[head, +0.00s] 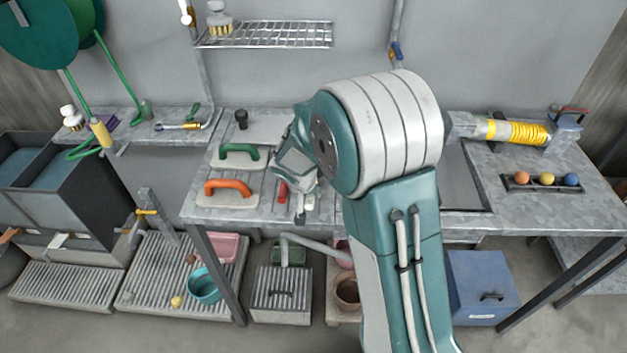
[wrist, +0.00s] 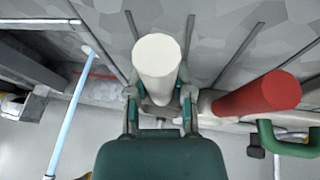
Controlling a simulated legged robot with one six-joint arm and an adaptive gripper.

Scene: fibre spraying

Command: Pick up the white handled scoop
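The white handle (wrist: 158,62) of the scoop stands out between my gripper's two fingers (wrist: 160,108) in the wrist view. The fingers lie close on either side of it; whether they press on it is not clear. The scoop's far part is hidden by the fingers and the dark green gripper body. In the head view my gripper (head: 299,213) is low over the front edge of the slatted metal bench, and a small white piece (head: 308,203) shows beside it.
A red handle (wrist: 262,95) lies right of the white one in the wrist view. On the bench (head: 222,215) are a green-handled float (head: 238,154) and an orange-handled float (head: 228,190), left of my gripper. Three coloured balls (head: 546,179) sit in a rack at the right.

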